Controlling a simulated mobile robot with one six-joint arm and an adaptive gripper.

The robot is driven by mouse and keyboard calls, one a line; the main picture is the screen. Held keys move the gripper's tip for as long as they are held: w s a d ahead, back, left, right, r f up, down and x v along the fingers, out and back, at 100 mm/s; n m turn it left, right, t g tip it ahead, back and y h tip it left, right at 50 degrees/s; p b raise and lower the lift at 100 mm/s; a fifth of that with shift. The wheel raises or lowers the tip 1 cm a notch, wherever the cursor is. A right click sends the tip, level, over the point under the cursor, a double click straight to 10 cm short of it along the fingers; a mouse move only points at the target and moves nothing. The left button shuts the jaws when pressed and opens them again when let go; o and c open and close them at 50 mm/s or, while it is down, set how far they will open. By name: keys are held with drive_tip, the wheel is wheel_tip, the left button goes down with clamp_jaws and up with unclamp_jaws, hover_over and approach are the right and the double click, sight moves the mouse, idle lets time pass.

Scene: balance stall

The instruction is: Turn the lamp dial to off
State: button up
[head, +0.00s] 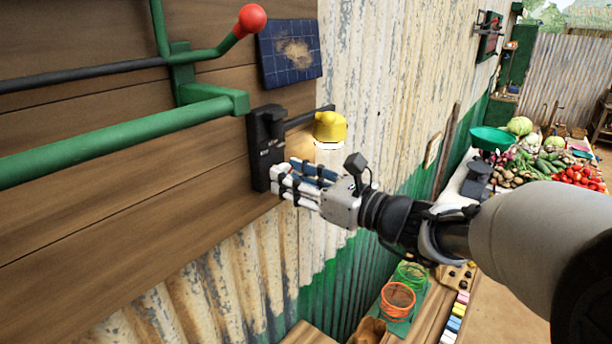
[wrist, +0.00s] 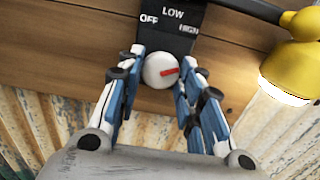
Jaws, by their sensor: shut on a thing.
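The lamp dial (wrist: 157,72) is a round white knob with a red pointer on a black panel (wrist: 177,38) marked OFF, LOW and HIGH. In the wrist view the pointer aims right, on the HIGH side and away from OFF. My gripper (wrist: 161,60) is shut on the dial, with one finger at each side of it. In the head view my gripper (head: 278,178) is at the lower part of the black lamp box (head: 266,133) and hides the dial. The yellow lamp (head: 330,127) on its arm glows white underneath; it also shows in the wrist view (wrist: 303,48).
A green pipe frame (head: 120,135) and a red-knobbed lever (head: 250,19) are at upper left. A solar panel (head: 290,54) hangs above the lamp. A stall table with vegetables (head: 560,165) is at right. Orange and green baskets (head: 397,298) stand below.

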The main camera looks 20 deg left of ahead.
drive_tip(key=shift+c, duration=1.2)
drive_tip(key=shift+b, duration=0.3)
drive_tip(key=shift+w+n+b, duration=0.1)
drive_tip(key=shift+n+b, duration=11.8)
drive_tip(key=shift+b, duration=3)
drive_tip(key=shift+r, duration=0.15)
drive_tip(key=shift+d, duration=0.1)
